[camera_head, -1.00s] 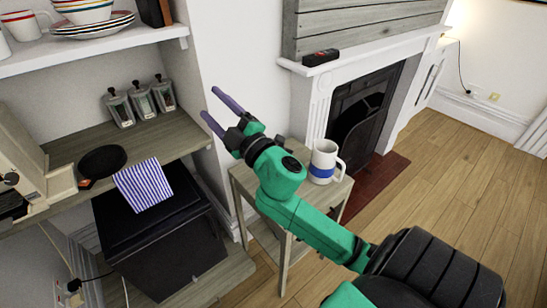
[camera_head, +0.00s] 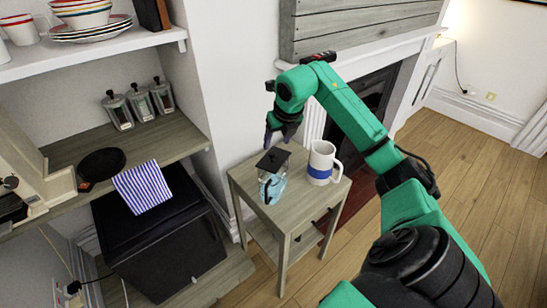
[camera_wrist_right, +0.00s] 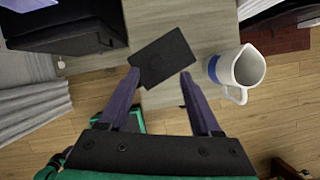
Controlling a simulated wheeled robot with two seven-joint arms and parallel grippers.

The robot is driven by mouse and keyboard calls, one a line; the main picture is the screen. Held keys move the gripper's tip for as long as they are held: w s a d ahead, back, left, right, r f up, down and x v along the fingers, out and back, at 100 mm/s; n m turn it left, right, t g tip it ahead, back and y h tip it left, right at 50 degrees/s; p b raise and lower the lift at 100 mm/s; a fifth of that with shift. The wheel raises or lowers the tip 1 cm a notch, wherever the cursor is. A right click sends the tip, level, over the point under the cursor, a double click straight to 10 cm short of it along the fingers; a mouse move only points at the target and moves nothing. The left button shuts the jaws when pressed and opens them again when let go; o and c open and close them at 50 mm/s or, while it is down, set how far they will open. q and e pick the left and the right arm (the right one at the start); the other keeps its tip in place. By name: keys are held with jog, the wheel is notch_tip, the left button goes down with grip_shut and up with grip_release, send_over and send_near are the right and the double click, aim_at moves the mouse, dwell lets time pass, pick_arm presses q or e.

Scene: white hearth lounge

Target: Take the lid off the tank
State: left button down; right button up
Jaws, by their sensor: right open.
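The tank (camera_head: 270,188) is a small clear container with bluish contents, standing upright on a small wooden side table (camera_head: 243,181). Its dark square lid (camera_head: 273,160) is on top. The lid also shows in the right wrist view (camera_wrist_right: 165,60), where it hides the tank. My right gripper (camera_head: 279,138) points down above the lid, open and empty. In the right wrist view, its two purple fingers (camera_wrist_right: 161,75) are spread, with the lid seen beyond and between their tips. I cannot tell how large the gap to the lid is. My left gripper is not in view.
A white mug with a blue band (camera_head: 321,163) stands on the same table, close right of the tank. A shelf unit with jars (camera_head: 140,103) and a black box-like appliance (camera_head: 165,245) are at left. The fireplace (camera_head: 372,92) is behind.

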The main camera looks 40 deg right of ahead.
aim_at(272, 152)
jog(key=p+x, duration=0.2)
jog(key=x, duration=0.5)
jog(key=shift+w+a+f, duration=0.1)
jog(key=shift+w+f, duration=0.15)
grip_shut()
